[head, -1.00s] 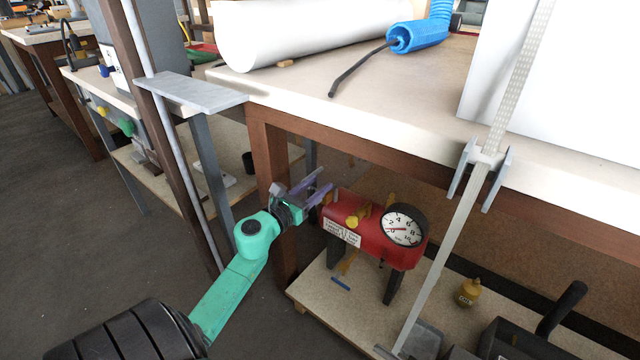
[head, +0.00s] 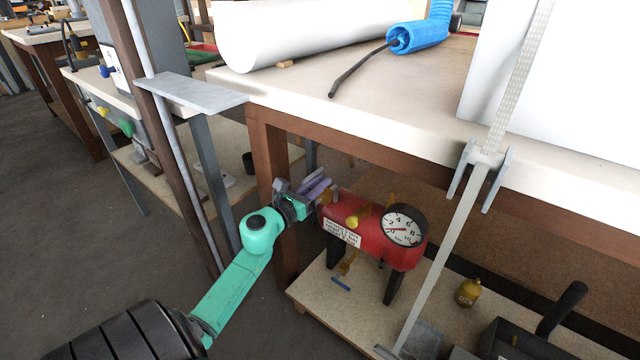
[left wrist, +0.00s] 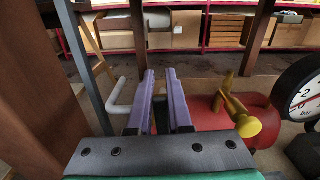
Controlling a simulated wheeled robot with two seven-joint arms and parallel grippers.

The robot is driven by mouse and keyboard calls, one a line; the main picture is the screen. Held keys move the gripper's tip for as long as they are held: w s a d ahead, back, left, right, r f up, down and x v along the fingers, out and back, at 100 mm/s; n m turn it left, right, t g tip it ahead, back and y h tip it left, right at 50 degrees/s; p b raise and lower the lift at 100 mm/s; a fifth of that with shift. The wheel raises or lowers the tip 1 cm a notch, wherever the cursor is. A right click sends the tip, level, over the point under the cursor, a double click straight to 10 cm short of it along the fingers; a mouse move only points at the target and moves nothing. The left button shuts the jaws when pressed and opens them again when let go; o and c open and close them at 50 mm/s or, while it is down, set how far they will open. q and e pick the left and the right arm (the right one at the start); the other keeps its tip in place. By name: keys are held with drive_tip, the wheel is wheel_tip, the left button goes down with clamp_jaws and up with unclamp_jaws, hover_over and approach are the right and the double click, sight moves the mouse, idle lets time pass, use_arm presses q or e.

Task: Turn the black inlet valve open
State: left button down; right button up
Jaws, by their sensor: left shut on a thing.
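A red manifold (head: 378,232) with a round white gauge (head: 403,228) and a yellow knob (head: 358,216) stands on black legs on the low shelf under the bench. It also shows in the left wrist view (left wrist: 205,112). My left gripper (head: 324,187) is at its left end. Its two purple fingers are close together, pointing forward in the left wrist view (left wrist: 160,85). They are shut on a small dark piece (left wrist: 161,118) that seems to be the black inlet valve; the fingers hide most of it, so its turn angle cannot be told. My right gripper is not in view.
The bench's wooden leg (head: 272,165) stands close left of the gripper, and the bench top (head: 300,95) is above. A grey slanted bar (head: 440,255) crosses right of the gauge.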

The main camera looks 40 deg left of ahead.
use_arm(q)
drive_tip(key=a+f+n+p, duration=0.3)
drive_tip(key=a+f+n, duration=0.2)
drive_tip(key=n, duration=1.2)
drive_tip(key=shift+f+n+p, duration=0.25)
drive_tip(key=shift+n+p, duration=0.05)
drive_tip(key=shift+p, duration=0.05)
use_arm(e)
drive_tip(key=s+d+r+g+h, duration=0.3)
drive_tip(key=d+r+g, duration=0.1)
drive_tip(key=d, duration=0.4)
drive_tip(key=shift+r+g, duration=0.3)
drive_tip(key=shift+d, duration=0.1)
use_arm(q)
drive_tip(key=c, duration=0.8)
unclamp_jaws()
drive_tip(key=shift+c, duration=0.2)
drive_tip(key=shift+s, duration=0.1)
